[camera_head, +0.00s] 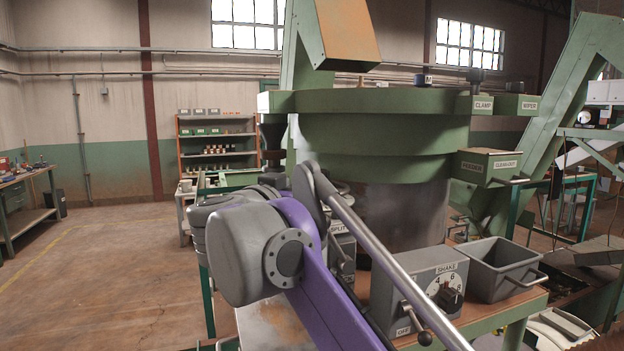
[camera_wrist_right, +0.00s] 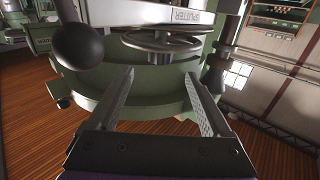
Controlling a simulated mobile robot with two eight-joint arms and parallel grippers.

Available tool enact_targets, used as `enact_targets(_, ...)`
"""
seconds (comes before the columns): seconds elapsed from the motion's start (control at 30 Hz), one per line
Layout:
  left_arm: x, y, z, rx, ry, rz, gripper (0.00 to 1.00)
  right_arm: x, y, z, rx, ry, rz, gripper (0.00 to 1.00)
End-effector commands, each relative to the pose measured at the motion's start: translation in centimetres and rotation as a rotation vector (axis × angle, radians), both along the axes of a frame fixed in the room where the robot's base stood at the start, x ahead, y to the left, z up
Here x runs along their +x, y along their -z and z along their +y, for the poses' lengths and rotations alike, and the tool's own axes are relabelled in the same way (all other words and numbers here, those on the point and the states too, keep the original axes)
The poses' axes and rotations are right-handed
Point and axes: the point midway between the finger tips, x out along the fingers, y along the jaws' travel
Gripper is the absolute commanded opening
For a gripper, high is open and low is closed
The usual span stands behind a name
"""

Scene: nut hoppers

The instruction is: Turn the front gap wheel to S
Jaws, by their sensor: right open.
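A grey handwheel (camera_wrist_right: 162,42) with a rim and spokes shows in the right wrist view, under a plate (camera_wrist_right: 190,18) that reads SPLITTER. I cannot make out an S mark, or tell from any label whether this is the front gap wheel. My right gripper (camera_wrist_right: 158,74) is open and empty, its two fingers pointing toward the wheel and apart from each other. The fingertips appear just short of the rim; contact cannot be told. In the head view my purple arm crosses the middle and hides the gripper and the wheel. My left gripper is not in view.
A black ball knob (camera_wrist_right: 78,46) is left of the wheel. In the head view, a large green bowl (camera_head: 384,130) stands behind my arm. A SHAKE dial box (camera_head: 418,282) and a grey bin (camera_head: 503,268) stand on the bench at right. The floor at left is clear.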

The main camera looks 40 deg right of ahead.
Motion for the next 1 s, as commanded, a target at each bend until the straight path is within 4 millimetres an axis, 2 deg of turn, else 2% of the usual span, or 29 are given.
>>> enact_targets(0.17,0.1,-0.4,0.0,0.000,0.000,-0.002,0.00,0.9,-0.1,-1.7,-0.005,0.003,0.006,0.83)
enact_targets(0.4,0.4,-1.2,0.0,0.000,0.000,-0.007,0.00,3.3,-0.2,-5.7,-0.004,0.005,0.005,0.83)
enact_targets(0.6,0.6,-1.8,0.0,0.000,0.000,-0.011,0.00,4.9,-0.2,-8.2,-0.003,0.003,0.004,0.83)
enact_targets(0.77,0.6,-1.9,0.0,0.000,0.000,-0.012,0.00,5.5,-0.1,-9.0,-0.002,0.001,0.003,0.83)
enact_targets(1.0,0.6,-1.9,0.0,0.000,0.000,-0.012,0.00,5.6,0.0,-9.1,-0.003,0.000,0.004,0.83)
